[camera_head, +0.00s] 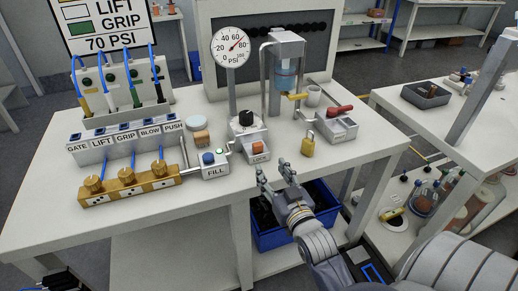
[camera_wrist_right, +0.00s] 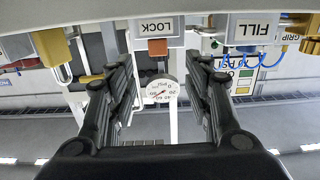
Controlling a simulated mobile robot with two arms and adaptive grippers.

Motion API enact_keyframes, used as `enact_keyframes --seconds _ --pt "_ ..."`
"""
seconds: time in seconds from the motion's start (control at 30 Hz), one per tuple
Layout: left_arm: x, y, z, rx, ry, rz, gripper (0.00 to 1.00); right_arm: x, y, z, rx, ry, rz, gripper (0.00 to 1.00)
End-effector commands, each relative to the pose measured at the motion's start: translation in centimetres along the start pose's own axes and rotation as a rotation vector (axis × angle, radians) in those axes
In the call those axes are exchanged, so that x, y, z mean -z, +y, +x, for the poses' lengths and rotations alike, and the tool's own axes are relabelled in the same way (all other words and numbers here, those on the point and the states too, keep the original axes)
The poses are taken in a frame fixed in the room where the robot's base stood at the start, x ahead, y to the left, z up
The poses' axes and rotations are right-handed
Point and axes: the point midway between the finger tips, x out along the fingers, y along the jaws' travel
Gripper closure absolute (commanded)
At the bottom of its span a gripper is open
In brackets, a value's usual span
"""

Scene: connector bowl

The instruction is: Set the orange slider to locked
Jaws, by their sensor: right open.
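The orange slider (camera_head: 258,147) sits on a small grey block at the front of the white bench, below a black knob. In the right wrist view the slider (camera_wrist_right: 157,47) shows beside an upside-down LOCK label (camera_wrist_right: 155,27). My right gripper (camera_head: 272,171) is open and empty at the bench's front edge, just in front of the slider block. In the right wrist view its two fingers (camera_wrist_right: 161,66) stand apart, with the slider showing between them, beyond the tips. They do not appear to touch it. I cannot read the slider's position.
A pressure gauge (camera_head: 231,46) rises behind. A blue bin (camera_head: 277,239) sits below the bench.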

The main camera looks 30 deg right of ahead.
Motion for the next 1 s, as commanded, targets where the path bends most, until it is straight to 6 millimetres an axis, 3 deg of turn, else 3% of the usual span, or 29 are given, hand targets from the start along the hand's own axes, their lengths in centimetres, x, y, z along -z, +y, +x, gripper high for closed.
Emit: enact_keyframes --seconds 0.27,0.7,1.0 --pt "0.1 0.3 -0.3 -0.004 0.002 -0.001 0.74 0.8 0.4 2.0 -0.007 0.033 0.003 0.53" --pt "0.3 0.3 -1.1 -0.003 0.003 -0.001 0.74 0.9 0.4 9.3 -0.006 0.03 0.003 0.53" --pt "0.3 0.1 -1.2 -0.002 0.003 0.0 0.74 0.8 0.4 10.9 -0.006 0.029 0.003 0.53"
